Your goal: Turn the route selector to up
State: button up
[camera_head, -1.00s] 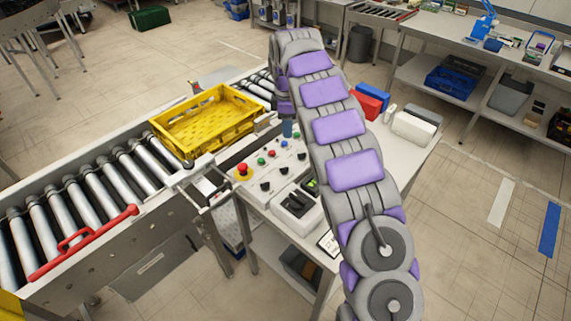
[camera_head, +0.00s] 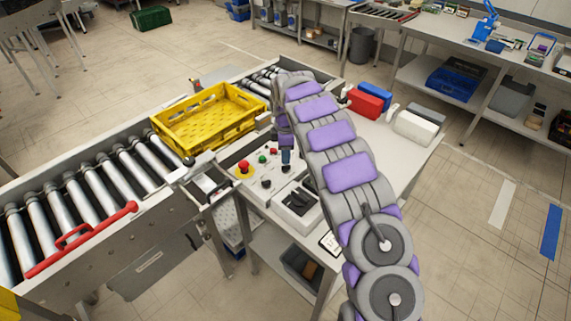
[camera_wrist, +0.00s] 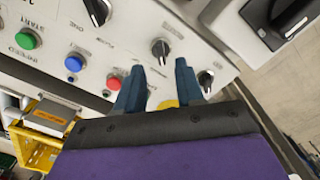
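The control panel (camera_head: 254,178) carries several black knobs and colored buttons. In the wrist view a black selector knob (camera_wrist: 160,47) with a pointer lies just beyond my fingertips. Another black knob (camera_wrist: 206,78) sits right of my right finger. The labels are too small and tilted for me to tell which knob is the route selector. My gripper (camera_wrist: 159,66) is open and empty, its two blue-grey fingers apart, pointing at the panel. It also shows in the head view (camera_head: 287,157), low over the panel. My arm hides the panel's right part there.
A yellow crate (camera_head: 207,117) sits on the roller conveyor behind the panel. A red emergency button (camera_head: 243,168), a green button (camera_wrist: 27,38) and a blue button (camera_wrist: 73,63) stand out from the panel. Red and blue bins (camera_head: 366,102) and a white box (camera_head: 415,126) are right of my arm.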

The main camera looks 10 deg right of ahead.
aim_at(286, 167)
notch_tip(286, 167, down, 5)
jog(key=shift+r, duration=0.1)
dwell(0.3)
grip_shut()
